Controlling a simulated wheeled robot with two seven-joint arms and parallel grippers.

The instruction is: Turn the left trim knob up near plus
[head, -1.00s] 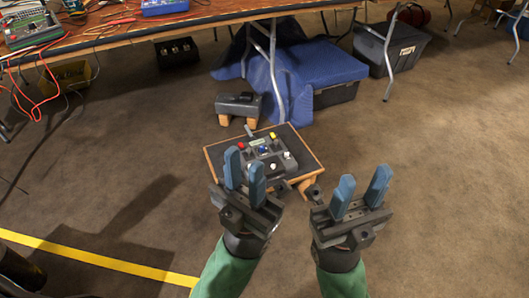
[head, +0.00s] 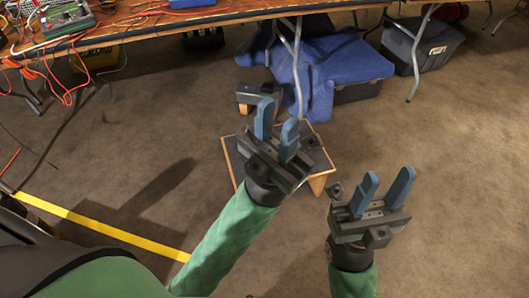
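The low wood-edged stand (head: 322,161) with a dark top is in the middle of the head view. My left gripper (head: 277,116) is in front of it in the picture, with its two blue fingers apart and nothing seen between them. My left gripper and forearm hide most of the stand top. I cannot make out the control box or its trim knobs behind them. I cannot tell how high the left fingers are above the stand. My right gripper (head: 388,177) is open and empty, to the right of and nearer than the stand.
A small dark bench (head: 259,93) stands just behind the stand. Behind it are a blue cloth (head: 340,66) over a bin and the leg of a long work table (head: 170,22). A grey bin (head: 424,48) is at back right.

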